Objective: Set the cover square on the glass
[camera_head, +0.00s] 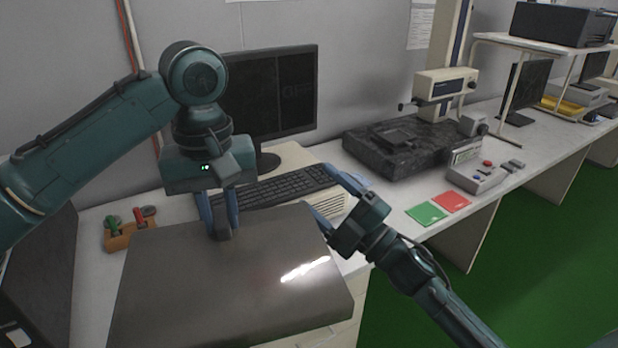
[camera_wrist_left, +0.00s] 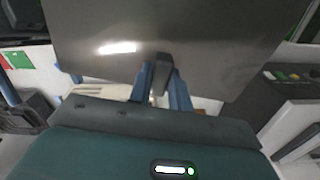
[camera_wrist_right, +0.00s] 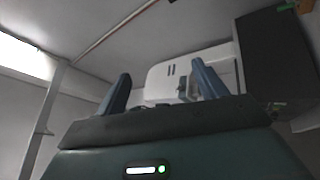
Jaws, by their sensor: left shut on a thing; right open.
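The cover (camera_head: 205,285) is a large, flat, grey-brown panel in the lower left of the head view. My left gripper (camera_head: 222,212) is shut on a dark handle at the cover's far edge; the grip also shows in the left wrist view (camera_wrist_left: 162,80), with the cover's glossy face (camera_wrist_left: 210,35) beyond. My right gripper (camera_head: 334,200) is open and empty near the cover's far right corner; I cannot tell whether it touches. The right wrist view shows its fingers apart (camera_wrist_right: 163,90). I see no glass; the cover hides what lies beneath it.
A keyboard (camera_head: 275,186) and a monitor (camera_head: 270,95) stand behind the cover. A small orange holder with tools (camera_head: 122,235) is at its left. A dark stone slab (camera_head: 400,148), a grey control box (camera_head: 478,178) and green (camera_head: 426,213) and red (camera_head: 451,202) cards lie to the right.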

